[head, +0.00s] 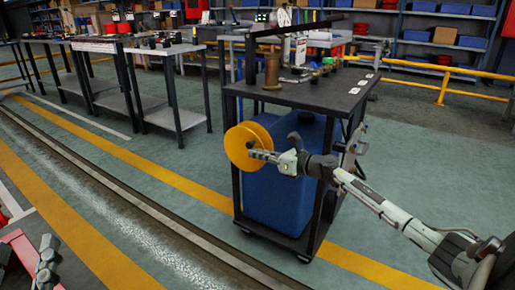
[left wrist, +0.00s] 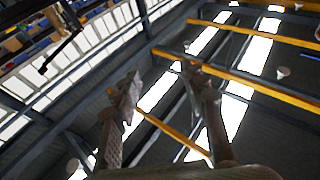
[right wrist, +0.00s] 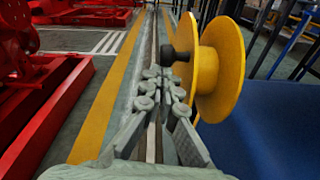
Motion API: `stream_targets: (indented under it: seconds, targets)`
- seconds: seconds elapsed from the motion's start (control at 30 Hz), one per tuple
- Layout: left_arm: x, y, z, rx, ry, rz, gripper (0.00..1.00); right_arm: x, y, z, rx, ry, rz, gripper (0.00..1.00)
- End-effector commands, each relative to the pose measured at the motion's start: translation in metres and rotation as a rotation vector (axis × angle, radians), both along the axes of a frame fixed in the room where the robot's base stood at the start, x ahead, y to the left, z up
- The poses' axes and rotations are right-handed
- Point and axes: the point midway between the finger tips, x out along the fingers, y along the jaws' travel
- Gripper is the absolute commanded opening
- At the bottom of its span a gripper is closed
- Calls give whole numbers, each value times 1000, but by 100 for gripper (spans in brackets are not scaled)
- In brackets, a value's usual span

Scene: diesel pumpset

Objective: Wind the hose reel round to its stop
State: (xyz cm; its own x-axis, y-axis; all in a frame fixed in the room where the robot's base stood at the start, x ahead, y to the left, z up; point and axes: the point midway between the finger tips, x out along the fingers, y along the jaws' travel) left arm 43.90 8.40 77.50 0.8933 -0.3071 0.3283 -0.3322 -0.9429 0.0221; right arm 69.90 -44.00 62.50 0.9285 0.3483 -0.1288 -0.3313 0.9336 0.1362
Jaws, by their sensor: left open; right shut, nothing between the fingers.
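The hose reel (head: 240,148) is a yellow double-flanged spool on the side of a dark trolley, beside a blue tank. In the right wrist view the reel (right wrist: 222,65) stands at the upper right, with a dark knob (right wrist: 180,56) sticking out from its near flange. My right gripper (head: 257,154) is in front of the reel. In its own wrist view the right gripper (right wrist: 163,78) is shut and empty, its fingertips close to the knob; I cannot tell whether they touch. My left gripper (left wrist: 163,85) is open, points up at the roof and holds nothing.
The blue tank (head: 285,180) fills the trolley's lower part. The trolley top (head: 310,95) carries a brass cylinder (head: 272,70) and fittings. Red machinery (right wrist: 45,80) stands at the left in the right wrist view.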

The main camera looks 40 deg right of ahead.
Motion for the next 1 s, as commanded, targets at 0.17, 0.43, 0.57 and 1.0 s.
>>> stream_targets:
  seconds: [0.17,0.43,0.57,1.0]
  targets:
    - [3,-2,-20,47,127,-2,43,2,-1,8,-9,15,-3,0]
    - [4,-1,-23,50,132,-1,43,3,0,10,-6,16,-3,0]
    - [4,-1,-23,49,131,-1,43,3,1,10,-7,17,-2,0]
    - [-17,0,30,-87,-204,-11,43,4,1,-17,-8,18,1,0]
